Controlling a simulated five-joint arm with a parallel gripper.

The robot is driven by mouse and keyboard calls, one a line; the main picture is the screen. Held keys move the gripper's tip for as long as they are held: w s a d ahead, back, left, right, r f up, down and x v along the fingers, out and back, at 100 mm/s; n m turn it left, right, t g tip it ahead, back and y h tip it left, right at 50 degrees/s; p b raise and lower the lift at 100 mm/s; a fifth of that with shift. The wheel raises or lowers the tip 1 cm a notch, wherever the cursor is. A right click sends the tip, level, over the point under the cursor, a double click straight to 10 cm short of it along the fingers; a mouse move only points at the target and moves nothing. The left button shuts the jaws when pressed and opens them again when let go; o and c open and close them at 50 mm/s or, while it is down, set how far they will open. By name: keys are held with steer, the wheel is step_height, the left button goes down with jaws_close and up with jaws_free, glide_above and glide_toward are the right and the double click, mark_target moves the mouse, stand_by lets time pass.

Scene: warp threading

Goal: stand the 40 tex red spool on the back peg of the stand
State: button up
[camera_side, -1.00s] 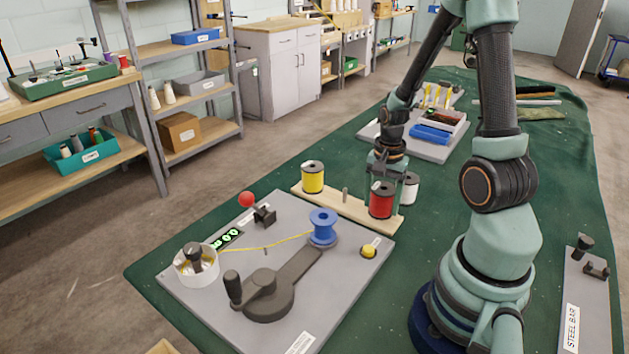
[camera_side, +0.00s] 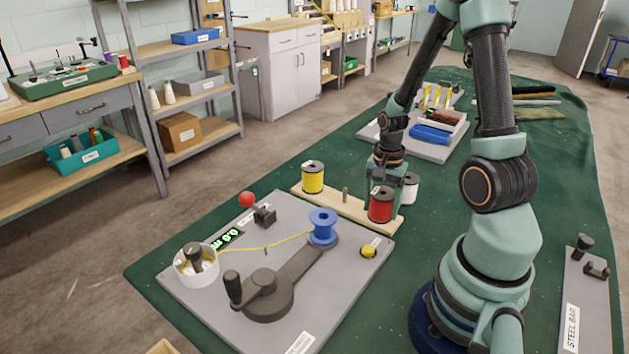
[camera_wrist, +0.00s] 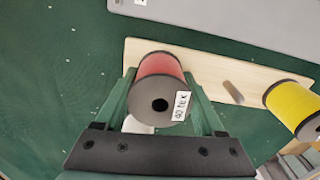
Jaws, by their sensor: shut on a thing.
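The red spool (camera_side: 381,204) is upright at the right end of the wooden stand (camera_side: 340,205). In the wrist view the red spool (camera_wrist: 160,82) shows its dark end and a 40 TEX label. My gripper (camera_side: 382,190) is shut on it, with a green finger on either side in the wrist view. The peg under the red spool is hidden, and I cannot tell whether its base touches the board. A bare peg (camera_side: 345,195) stands in the middle of the stand. A yellow spool (camera_side: 313,177) stands at the other end.
A white spool (camera_side: 411,187) stands on the green mat just behind my gripper. A grey winder plate (camera_side: 200,290) with a blue spool (camera_side: 323,226) lies in front of the stand. A tool tray (camera_side: 448,120) is farther back.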

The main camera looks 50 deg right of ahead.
steer(key=o, duration=1.4)
step_height(320, 180, up, 12)
steer(key=f, duration=0.1)
steer(key=w+a+r+n+t, duration=0.1)
steer(key=a+r+n+t, duration=0.1)
steer(key=a+r+n, duration=0.4)
steer(key=w+a+r+n+t, duration=0.2)
steer(key=a+r+n, duration=0.4)
steer(key=a+n, duration=0.4)
steer(key=a+t, duration=0.1)
steer(key=a, duration=0.1)
steer(key=shift+w+a+n+t, duration=0.25)
steer(key=shift+a+n+t, duration=0.05)
steer(key=shift+n, duration=0.1)
